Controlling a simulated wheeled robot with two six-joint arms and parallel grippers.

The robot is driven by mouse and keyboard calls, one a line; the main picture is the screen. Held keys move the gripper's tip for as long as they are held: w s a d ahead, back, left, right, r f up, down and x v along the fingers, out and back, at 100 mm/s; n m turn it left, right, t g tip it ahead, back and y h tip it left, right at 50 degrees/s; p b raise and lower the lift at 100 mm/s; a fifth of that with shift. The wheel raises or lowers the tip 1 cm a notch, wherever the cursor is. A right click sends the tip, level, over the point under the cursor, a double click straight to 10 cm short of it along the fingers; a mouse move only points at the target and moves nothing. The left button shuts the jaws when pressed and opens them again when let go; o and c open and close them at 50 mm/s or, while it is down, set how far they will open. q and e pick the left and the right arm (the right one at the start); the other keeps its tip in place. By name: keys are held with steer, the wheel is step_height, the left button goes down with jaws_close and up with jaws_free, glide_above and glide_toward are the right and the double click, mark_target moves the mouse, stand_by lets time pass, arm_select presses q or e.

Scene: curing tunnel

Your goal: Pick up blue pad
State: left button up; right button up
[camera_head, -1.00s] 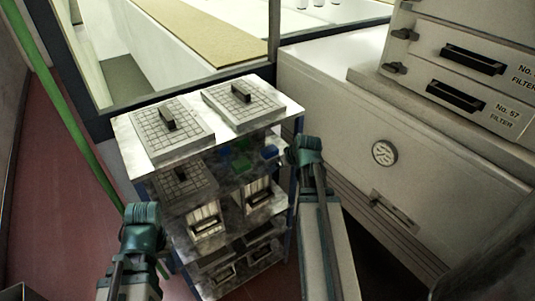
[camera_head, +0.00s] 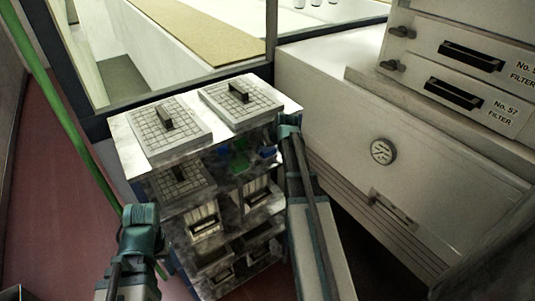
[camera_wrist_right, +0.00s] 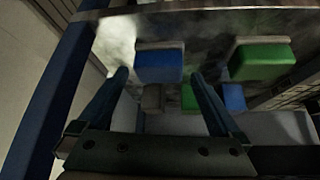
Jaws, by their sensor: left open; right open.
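A blue pad (camera_wrist_right: 160,64) lies on the shelf board in the right wrist view, ahead of and between the two fingers of my open right gripper (camera_wrist_right: 159,76). The fingers are not closed on it. A second blue pad (camera_wrist_right: 233,97) shows right of the right finger. In the head view a blue pad (camera_head: 267,152) is on the rack's upper inner shelf, close to my right gripper (camera_head: 284,126), whose fingertips are hard to make out. My left gripper (camera_head: 140,214) is open and empty, left of the rack's front.
Green pads (camera_wrist_right: 263,60) and a grey pad (camera_wrist_right: 153,97) lie near the blue ones. The rack (camera_head: 219,140) has gridded plates with handles on top and a blue post (camera_wrist_right: 62,100) beside my right gripper. A large white cabinet (camera_head: 350,110) stands to the right.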

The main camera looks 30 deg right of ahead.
mark_target(268, 150)
steer(key=b+x, duration=0.2)
steer(key=x, duration=0.2)
steer(key=shift+f+b, duration=0.2)
steer(key=shift+b, duration=0.15)
arm_select(q)
step_height(268, 150, down, 4)
steer(key=shift+r, duration=0.2)
arm_select(e)
steer(key=shift+r, duration=0.1)
steer(key=c, duration=1.2)
arm_select(q)
steer(key=shift+r, duration=0.1)
arm_select(e)
steer(key=shift+s+r, duration=0.1)
steer(key=shift+s, duration=0.1)
steer(key=s, duration=0.6)
steer(key=s+a, duration=0.1)
steer(key=s, duration=0.4)
steer(key=s+a, duration=0.1)
steer(key=s, duration=0.5)
steer(key=shift+s+a, duration=0.1)
steer(key=shift+s, duration=0.2)
